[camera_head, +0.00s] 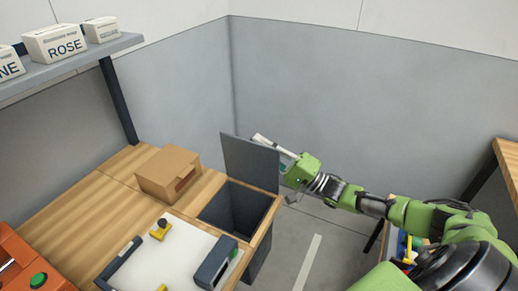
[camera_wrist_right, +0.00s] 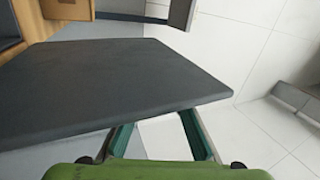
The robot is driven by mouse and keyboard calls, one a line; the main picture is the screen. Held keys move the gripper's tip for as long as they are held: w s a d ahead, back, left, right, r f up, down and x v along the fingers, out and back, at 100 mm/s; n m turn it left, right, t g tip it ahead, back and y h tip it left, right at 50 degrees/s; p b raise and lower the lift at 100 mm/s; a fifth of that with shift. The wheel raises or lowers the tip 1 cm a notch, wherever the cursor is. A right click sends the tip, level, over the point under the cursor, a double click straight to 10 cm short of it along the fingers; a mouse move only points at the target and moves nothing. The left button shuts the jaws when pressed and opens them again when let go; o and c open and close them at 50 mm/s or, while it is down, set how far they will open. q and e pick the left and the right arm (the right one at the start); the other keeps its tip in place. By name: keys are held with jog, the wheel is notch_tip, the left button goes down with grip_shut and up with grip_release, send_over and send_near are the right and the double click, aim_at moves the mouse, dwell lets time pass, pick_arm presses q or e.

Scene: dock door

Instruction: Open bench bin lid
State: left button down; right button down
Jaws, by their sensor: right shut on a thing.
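The bench bin lid (camera_head: 248,160) is a flat dark grey panel, raised steeply at the back of the bin. The bin (camera_head: 228,219) is a dark box set in the right end of the wooden bench, with its top open and its inside dark. My right gripper (camera_head: 286,168) is at the lid's right edge, shut on the lid. In the right wrist view the lid (camera_wrist_right: 110,85) fills much of the left and middle and runs between the green fingers, hiding their tips. My left gripper is out of view.
A cardboard box (camera_head: 168,173) stands on the bench left of the bin. A white board (camera_head: 178,258) with dark end pieces lies in front. A shelf (camera_head: 75,60) with labelled boxes hangs at upper left.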

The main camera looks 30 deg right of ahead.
dwell(0.3)
jog(key=c, duration=2)
grip_release()
jog(key=shift+d, duration=0.1)
jog(key=shift+o, duration=0.2)
jog(key=v, duration=1.2)
